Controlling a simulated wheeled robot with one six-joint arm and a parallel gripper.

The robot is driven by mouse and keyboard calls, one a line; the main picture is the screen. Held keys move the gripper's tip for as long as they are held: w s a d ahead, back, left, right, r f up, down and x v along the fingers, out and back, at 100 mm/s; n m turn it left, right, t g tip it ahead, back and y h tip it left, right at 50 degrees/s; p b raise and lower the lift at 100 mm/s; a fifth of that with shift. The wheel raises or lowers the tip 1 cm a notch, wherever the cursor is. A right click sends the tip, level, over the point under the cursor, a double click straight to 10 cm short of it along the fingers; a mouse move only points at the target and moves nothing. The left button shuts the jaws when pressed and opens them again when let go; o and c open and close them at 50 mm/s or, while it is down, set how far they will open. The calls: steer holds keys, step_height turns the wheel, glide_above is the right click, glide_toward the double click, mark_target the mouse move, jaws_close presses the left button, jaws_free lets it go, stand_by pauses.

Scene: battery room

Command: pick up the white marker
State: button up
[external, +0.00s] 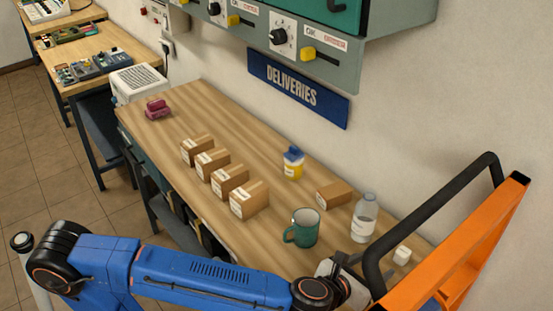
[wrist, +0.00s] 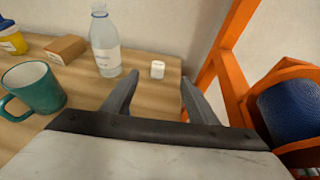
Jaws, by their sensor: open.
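A small white block (external: 402,256) stands near the right end of the wooden workbench (external: 255,150); it also shows in the wrist view (wrist: 157,69). I see no pen-shaped white marker, and I cannot tell if this block is the marker. My gripper (wrist: 158,88) is open and empty, its two grey fingers apart. In the wrist view the white block appears just beyond and between the fingertips, not touching them. In the external view my gripper is partly hidden near the bench's front right.
A clear bottle (external: 364,218) and a teal mug (external: 302,228) stand left of the block. A small carton (external: 333,194), yellow-blue pot (external: 293,163) and several boxes (external: 229,180) are farther left. An orange frame (external: 465,250) rises close on the right.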

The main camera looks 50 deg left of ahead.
mark_target(399, 258)
step_height(399, 258, down, 4)
steer(key=shift+f, duration=0.1)
steer(key=shift+w+f, duration=0.15)
steer(key=shift+f, duration=0.3)
steer(key=x, duration=1.2)
steer(key=shift+x, duration=2.6)
steer(key=shift+r, duration=0.1)
steer(key=c, duration=1.1)
